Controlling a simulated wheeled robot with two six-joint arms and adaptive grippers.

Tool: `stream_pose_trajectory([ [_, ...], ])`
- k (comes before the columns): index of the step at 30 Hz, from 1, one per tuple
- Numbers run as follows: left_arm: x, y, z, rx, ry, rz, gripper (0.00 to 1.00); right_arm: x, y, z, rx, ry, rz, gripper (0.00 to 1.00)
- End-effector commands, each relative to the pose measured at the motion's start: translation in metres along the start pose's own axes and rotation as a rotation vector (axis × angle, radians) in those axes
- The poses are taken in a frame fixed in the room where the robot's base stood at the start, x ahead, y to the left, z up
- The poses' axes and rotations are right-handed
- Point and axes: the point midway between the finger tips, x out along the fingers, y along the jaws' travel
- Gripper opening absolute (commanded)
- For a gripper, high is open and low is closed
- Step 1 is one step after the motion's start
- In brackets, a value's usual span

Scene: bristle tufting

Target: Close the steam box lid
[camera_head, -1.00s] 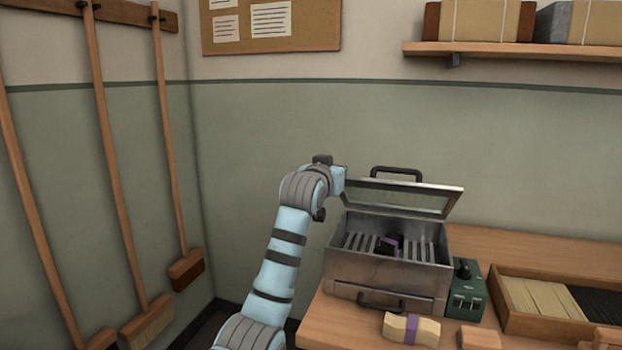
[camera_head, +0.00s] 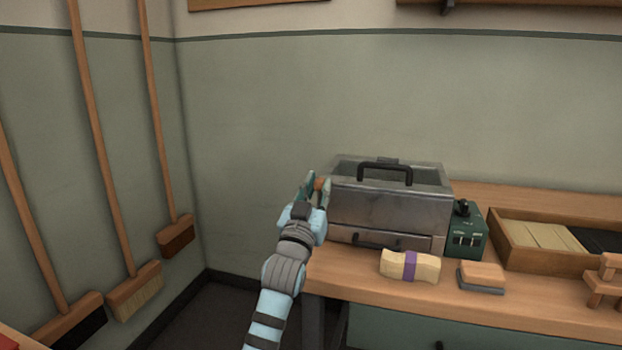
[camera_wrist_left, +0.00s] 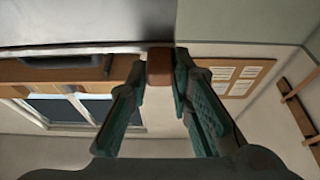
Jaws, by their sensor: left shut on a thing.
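The metal steam box (camera_head: 385,215) stands at the left end of the workbench. Its windowed lid (camera_head: 428,179) lies down over the top, with a dark handle (camera_head: 385,168) standing up from it. I cannot tell if the lid is fully flush. My left gripper (camera_head: 317,185) is at the box's upper left front corner. Its fingers are shut on a small brown knob, which shows between the fingertips in the left wrist view (camera_wrist_left: 160,67), beside a grey metal edge. Where the knob joins the lid is hidden. My right gripper is out of view.
A green control box (camera_head: 467,232) stands right of the steam box. A purple-banded bristle bundle (camera_head: 410,266) and a small block (camera_head: 481,277) lie in front. A wooden tray (camera_head: 545,240) is further right. Brooms (camera_head: 137,291) hang on the left wall.

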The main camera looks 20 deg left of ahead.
Motion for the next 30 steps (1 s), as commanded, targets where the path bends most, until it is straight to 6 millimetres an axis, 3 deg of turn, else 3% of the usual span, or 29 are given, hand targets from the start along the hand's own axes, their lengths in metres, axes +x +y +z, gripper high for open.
stream_pose_trajectory([
  [15,-0.002,0.004,0.013,-0.004,-0.02,0.005,0.0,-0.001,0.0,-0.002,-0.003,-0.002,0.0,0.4],
  [16,-0.002,0.004,0.014,-0.004,-0.02,0.005,0.24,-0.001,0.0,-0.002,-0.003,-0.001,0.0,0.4],
  [19,-0.002,0.003,0.012,-0.003,-0.016,0.004,0.4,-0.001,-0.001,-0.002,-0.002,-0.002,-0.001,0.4],
  [30,0.002,0.002,0.0,-0.001,-0.005,0.003,0.4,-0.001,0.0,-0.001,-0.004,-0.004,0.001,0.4],
])
